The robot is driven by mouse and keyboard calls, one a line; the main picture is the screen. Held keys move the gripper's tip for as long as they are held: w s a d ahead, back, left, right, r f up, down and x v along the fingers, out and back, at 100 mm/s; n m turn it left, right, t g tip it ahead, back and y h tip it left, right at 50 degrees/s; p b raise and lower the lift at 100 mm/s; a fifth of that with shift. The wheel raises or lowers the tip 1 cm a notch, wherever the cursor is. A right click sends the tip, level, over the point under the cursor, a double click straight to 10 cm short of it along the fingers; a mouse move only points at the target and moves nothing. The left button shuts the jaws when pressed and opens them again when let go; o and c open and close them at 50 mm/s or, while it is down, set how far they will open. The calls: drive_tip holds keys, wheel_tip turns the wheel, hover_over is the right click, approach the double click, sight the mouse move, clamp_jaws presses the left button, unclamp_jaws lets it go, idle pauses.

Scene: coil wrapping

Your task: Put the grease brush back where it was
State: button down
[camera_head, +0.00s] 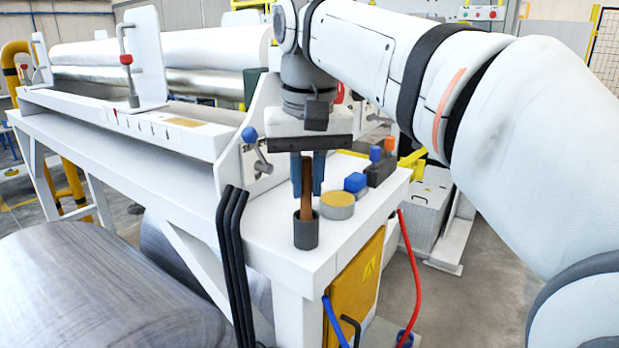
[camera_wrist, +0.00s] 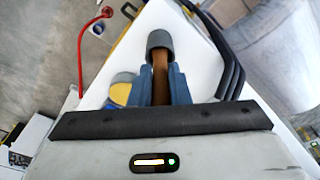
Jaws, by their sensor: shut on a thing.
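The grease brush (camera_head: 307,180) shows as an upright brown wooden handle. Its lower end is inside a dark grey cup (camera_head: 306,232) near the front corner of the white table end. My gripper (camera_head: 308,185) points down above the cup, its blue fingers shut on the handle. In the wrist view the brush handle (camera_wrist: 160,84) runs between the fingers of my gripper (camera_wrist: 161,90) into the cup (camera_wrist: 159,42). The bristles are hidden in the cup. I cannot tell whether the brush touches the cup's bottom.
A round tin (camera_head: 337,205) with a yellowish top stands right of the cup. A blue block (camera_head: 355,182) and a dark box (camera_head: 380,170) with buttons sit behind it. Black cables (camera_head: 232,265) hang at the table's left edge. A lever with a blue knob (camera_head: 249,135) stands behind left.

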drive_tip(key=shift+f, duration=0.1)
drive_tip(key=c, duration=1.4)
unclamp_jaws()
drive_tip(key=shift+o, duration=0.2)
wheel_tip(320, 180, up, 12)
drive_tip(key=s+p, duration=0.1)
drive_tip(key=shift+s, duration=0.2)
drive_tip(key=shift+d, duration=0.1)
